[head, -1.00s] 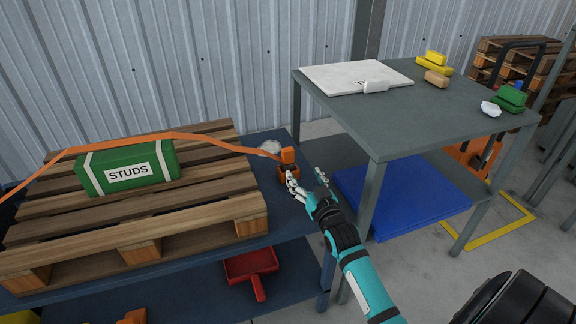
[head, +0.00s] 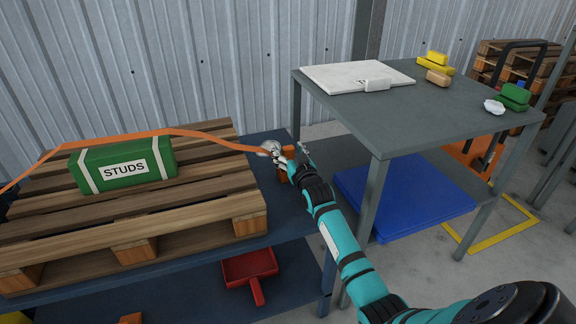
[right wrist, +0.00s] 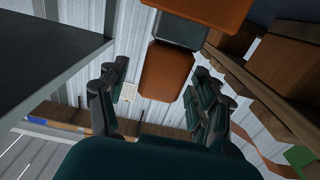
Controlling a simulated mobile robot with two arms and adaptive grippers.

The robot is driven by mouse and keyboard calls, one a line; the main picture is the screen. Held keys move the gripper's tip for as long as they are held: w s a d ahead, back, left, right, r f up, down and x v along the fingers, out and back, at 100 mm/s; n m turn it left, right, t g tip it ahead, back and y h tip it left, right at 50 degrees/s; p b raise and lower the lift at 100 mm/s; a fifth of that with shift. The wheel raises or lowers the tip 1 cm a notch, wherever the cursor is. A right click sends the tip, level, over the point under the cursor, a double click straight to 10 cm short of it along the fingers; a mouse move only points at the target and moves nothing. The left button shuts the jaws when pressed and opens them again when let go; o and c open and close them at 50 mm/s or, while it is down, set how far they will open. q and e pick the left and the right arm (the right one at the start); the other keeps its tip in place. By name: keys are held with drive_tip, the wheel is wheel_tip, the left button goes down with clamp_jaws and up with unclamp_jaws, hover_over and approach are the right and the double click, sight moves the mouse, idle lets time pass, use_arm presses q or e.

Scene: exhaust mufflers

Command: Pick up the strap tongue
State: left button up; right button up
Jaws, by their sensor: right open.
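An orange strap (head: 205,133) runs over the green STUDS box (head: 122,167) to the right. Its right end meets a silvery rounded piece (head: 266,147) beside my right gripper (head: 290,151). An upright orange piece (head: 283,166) stands there at the blue bench's back right, partly hidden by the hand. I cannot tell for certain which part is the strap tongue. In the right wrist view, an orange block with a grey section (right wrist: 167,72) shows between the spread fingers of my right gripper (right wrist: 160,95), with gaps on both sides. My left gripper is out of view.
The wooden pallet (head: 215,186) under the box stands left of the hand, on the blue bench (head: 287,210). A grey table (head: 400,118) stands close on the right. A red dustpan (head: 249,267) lies on the lower shelf.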

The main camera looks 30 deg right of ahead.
drive_tip(key=c, duration=1.3)
drive_tip(key=shift+r, duration=0.15)
